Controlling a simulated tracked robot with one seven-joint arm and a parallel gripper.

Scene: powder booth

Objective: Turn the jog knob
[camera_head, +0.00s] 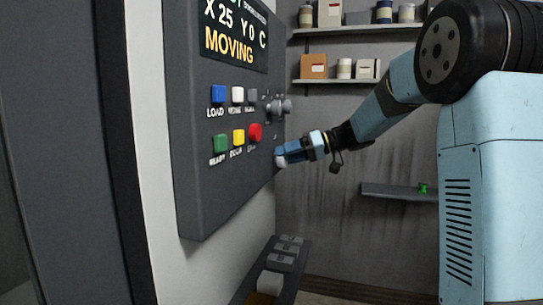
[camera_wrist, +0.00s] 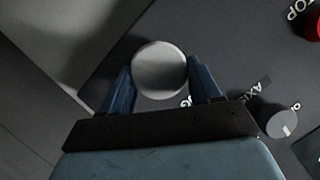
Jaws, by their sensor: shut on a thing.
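The jog knob (camera_wrist: 159,70) is a round pale grey knob on the dark control panel (camera_head: 228,62). In the wrist view it sits between the two blue fingers of my gripper (camera_wrist: 160,88), which is shut on it. In the head view my gripper (camera_head: 290,158) reaches the lower right edge of the panel, and a small pale part of the knob (camera_head: 281,161) shows at the fingertips. The lettering beside the knob is mostly hidden by a finger. The panel's screen (camera_head: 236,32) reads "X 25 Y0" and "MOVING".
A smaller grey axis knob (camera_wrist: 281,121) lies close to the right of my gripper in the wrist view. A red button (camera_head: 255,132) and several other coloured buttons sit left of the gripper. A grey pedal unit (camera_head: 284,251) stands below. Shelves (camera_head: 350,82) line the back wall.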

